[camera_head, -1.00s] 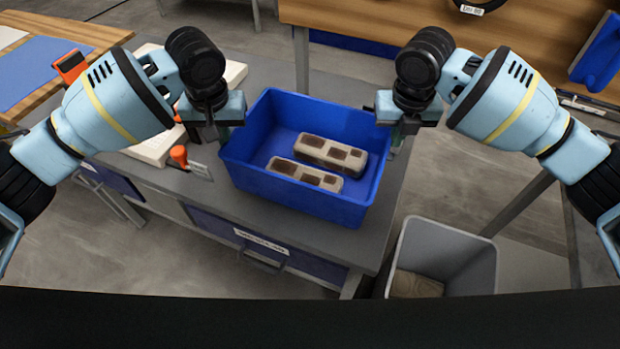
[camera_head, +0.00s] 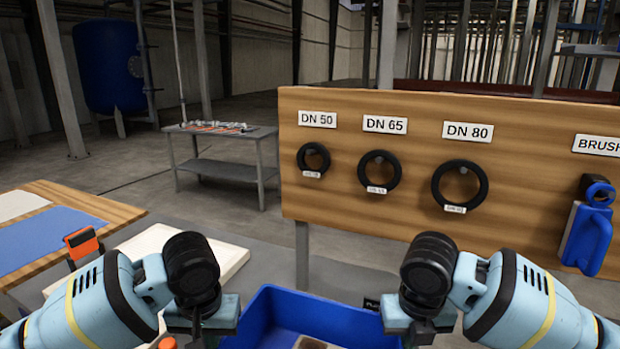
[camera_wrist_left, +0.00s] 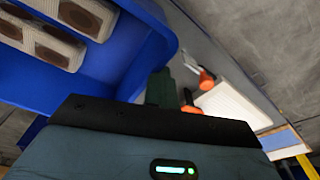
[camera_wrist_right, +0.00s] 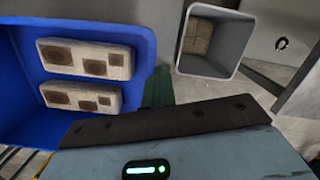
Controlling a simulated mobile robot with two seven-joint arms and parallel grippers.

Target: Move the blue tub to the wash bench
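The blue tub (camera_head: 310,298) shows at the bottom of the head view, cut off by the frame. Two pale oblong blocks with brown recesses lie in it, clear in the right wrist view (camera_wrist_right: 85,60). My left gripper (camera_head: 205,328) is at the tub's left side and my right gripper (camera_head: 420,330) at its right side. In the left wrist view a dark green finger (camera_wrist_left: 159,88) is close outside the tub wall. In the right wrist view a green finger (camera_wrist_right: 159,88) is also close outside it. Contact and finger opening cannot be made out. I cannot identify the wash bench.
A grey bin (camera_wrist_right: 212,40) stands beside the tub. A wooden-topped table (camera_head: 50,235) is at left, and a small table (camera_head: 220,165) farther back. Open floor lies between.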

